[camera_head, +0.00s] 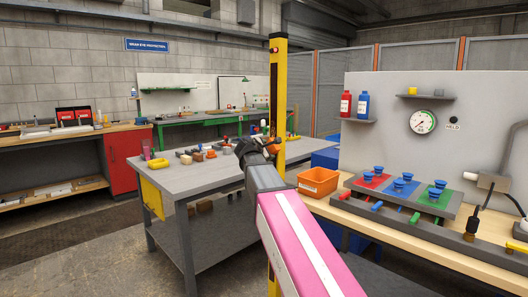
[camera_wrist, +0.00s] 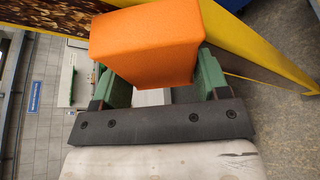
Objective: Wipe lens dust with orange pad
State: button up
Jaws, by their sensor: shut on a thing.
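An orange pad (camera_wrist: 150,40) fills the upper middle of the wrist view, between the two green fingers of my gripper (camera_wrist: 155,75). The fingers are shut on its sides. In the head view my gripper (camera_head: 262,146) is up in front of the yellow post, with a bit of the orange pad (camera_head: 273,149) showing at its tip. A round gauge (camera_head: 422,121) with a lens face is on the grey upright panel at the right, well apart from my gripper. Dust on its lens is too small to make out.
An orange bin (camera_head: 318,181) stands on the right bench, beside a sloped board (camera_head: 405,204) with several blue knobs. Red and blue bottles (camera_head: 346,104) stand on a panel shelf. A grey table (camera_head: 190,170) with small parts is at the left. A yellow post (camera_head: 278,80) rises close behind my gripper.

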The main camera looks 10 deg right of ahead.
aim_at(270, 139)
jog(key=shift+s+d+r, duration=0.3)
jog(key=shift+s+r, duration=0.1)
jog(key=shift+r, duration=0.3)
jog(key=shift+s+d+r, duration=0.3)
jog(key=shift+s+r, duration=0.05)
jog(key=shift+r, duration=0.3)
jog(key=shift+w+a, duration=0.6)
jog(key=shift+w, duration=0.25)
jog(key=shift+w+a, duration=0.55)
jog(key=shift+w, duration=0.25)
jog(key=shift+d+r, duration=0.1)
jog(key=shift+r, duration=1.3)
jog(key=shift+s+d, duration=0.6)
jog(key=shift+s, duration=0.25)
jog(key=shift+s+d, duration=0.55)
jog(key=shift+s, duration=0.3)
jog(key=shift+a+r, duration=0.15)
jog(key=shift+r, duration=1.15)
jog(key=shift+w+a, duration=0.55)
jog(key=shift+w, duration=0.35)
jog(key=shift+w+a, duration=0.5)
jog(key=shift+w, duration=0.35)
jog(key=shift+s, duration=0.1)
